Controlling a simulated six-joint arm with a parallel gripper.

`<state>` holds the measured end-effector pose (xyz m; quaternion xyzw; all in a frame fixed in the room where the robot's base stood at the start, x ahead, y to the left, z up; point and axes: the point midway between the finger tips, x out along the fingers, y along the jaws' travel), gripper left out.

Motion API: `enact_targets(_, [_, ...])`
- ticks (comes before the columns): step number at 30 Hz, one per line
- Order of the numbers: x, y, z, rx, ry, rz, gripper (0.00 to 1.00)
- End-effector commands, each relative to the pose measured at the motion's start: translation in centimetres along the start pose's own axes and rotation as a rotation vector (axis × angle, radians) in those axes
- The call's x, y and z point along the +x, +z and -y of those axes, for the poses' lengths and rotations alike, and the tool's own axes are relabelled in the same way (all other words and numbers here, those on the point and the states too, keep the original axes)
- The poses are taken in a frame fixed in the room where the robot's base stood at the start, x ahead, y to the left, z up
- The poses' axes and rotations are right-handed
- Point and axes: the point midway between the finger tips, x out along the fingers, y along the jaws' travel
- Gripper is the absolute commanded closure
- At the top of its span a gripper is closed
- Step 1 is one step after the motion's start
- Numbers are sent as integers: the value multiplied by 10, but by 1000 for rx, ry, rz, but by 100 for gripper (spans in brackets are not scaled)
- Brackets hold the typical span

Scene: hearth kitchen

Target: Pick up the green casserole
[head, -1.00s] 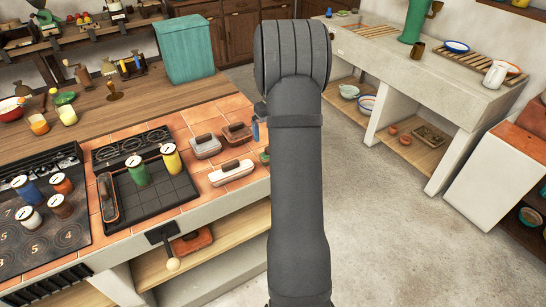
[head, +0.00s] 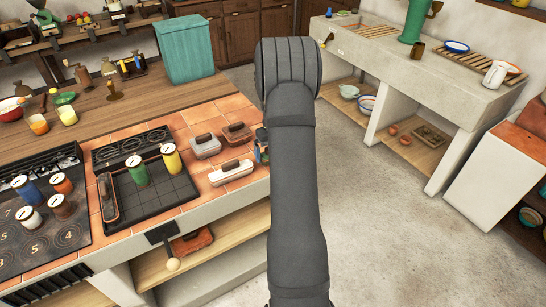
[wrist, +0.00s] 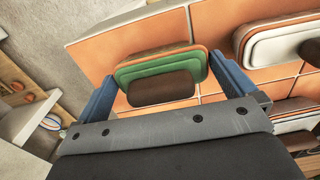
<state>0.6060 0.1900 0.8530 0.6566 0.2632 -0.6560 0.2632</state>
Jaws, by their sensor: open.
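The green casserole (wrist: 161,72) shows in the wrist view, a rounded green dish with an orange-brown rim and a dark brown handle (wrist: 160,88) on top. It rests on the orange tiles near the counter's edge. My gripper (wrist: 161,66) is open, with one blue finger to the left of the casserole and one to its right. The casserole lies between the fingers, and I cannot tell whether either touches it. In the head view my arm hides the casserole, and only a bit of a blue finger (head: 260,151) shows beside the arm.
A white casserole (head: 231,170) stands close to the left of my arm, with a grey one (head: 205,146) and a brown-red one (head: 237,133) behind it. A black griddle (head: 165,187) with a green and a yellow canister lies farther left. Open floor (head: 370,220) is right.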

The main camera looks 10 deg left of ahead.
Motion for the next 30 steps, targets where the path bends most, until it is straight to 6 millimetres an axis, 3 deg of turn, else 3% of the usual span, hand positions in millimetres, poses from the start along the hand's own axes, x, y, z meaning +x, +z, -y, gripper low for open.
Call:
enact_targets(1, [0, 0, 0, 0, 0, 0, 2])
enact_targets(6, [0, 0, 0, 0, 0, 0, 34])
enact_targets(17, [-7, -1, 0, 0, 1, -2, 34])
enact_targets(24, [-42, -1, 0, 0, 2, -5, 34])
enact_targets(30, [-69, 38, -25, 5, 1, -1, 34])
